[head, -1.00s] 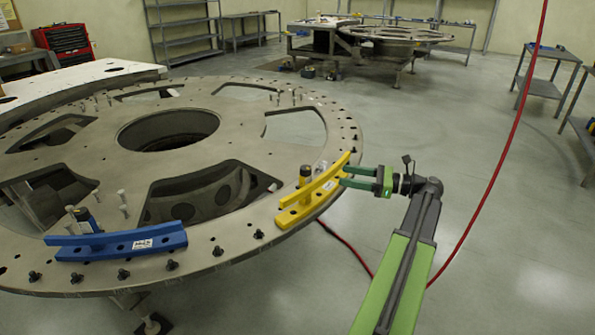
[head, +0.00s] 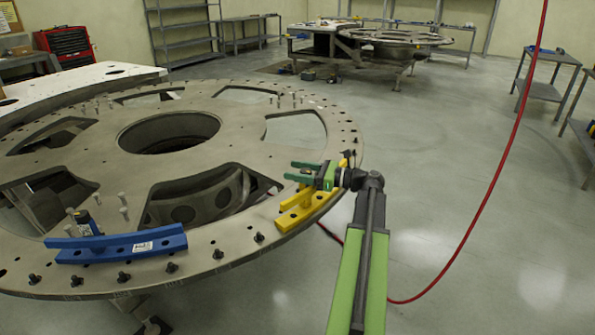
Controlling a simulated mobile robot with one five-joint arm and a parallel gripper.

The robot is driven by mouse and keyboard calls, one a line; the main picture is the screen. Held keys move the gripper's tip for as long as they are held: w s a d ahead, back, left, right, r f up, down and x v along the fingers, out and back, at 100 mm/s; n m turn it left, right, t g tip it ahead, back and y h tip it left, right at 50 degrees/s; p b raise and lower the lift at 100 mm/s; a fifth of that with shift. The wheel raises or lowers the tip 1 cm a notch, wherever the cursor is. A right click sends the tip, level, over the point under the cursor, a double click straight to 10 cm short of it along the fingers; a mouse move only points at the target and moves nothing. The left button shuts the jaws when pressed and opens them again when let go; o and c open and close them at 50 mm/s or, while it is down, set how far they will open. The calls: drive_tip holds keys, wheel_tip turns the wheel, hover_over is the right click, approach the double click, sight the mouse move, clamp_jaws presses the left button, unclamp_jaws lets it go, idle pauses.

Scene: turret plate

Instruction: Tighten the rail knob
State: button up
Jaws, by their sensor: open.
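The yellow rail (head: 297,215) is bolted or resting on the rim of the round turret plate (head: 226,262) at the right. In the earlier picture a brownish upright knob stands on it; now my gripper covers most of that place, and only a yellow lower part shows beneath the fingers. My gripper (head: 290,171) is open, its green fingers pointing left across the yellow rail. I cannot tell whether the knob is between or below the fingers, or touched. A blue rail (head: 120,246) lies on the near left rim, with a dark and blue knob (head: 85,222) behind it.
Dark bolts (head: 172,267) stand along the plate's rim, and pale pins (head: 124,206) rise further in. A red cable (head: 500,168) hangs at the right. The floor (head: 465,225) to the right is largely clear. A second turret plate stands at the back.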

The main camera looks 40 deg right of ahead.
drive_tip(key=shift+c, duration=0.4)
clamp_jaws()
drive_tip(key=shift+d, duration=0.15)
drive_tip(key=shift+h, duration=0.3)
drive_tip(key=m+h, duration=0.1)
drive_tip(key=h, duration=0.1)
drive_tip(key=m+t+h, duration=0.1)
drive_tip(key=m+h, duration=0.1)
drive_tip(key=m+t+h, duration=0.1)
drive_tip(key=m+h, duration=0.1)
drive_tip(key=h, duration=0.1)
drive_tip(key=shift+d, duration=0.3)
drive_tip(key=shift+w+d+m+h, duration=0.1)
drive_tip(key=shift+d+m+h, duration=0.1)
drive_tip(key=shift+m+h, duration=0.5)
drive_tip(key=shift+d+m+h, duration=0.2)
drive_tip(key=shift+m+h, duration=0.2)
drive_tip(key=shift+h, duration=0.6)
drive_tip(key=shift+d, duration=0.15)
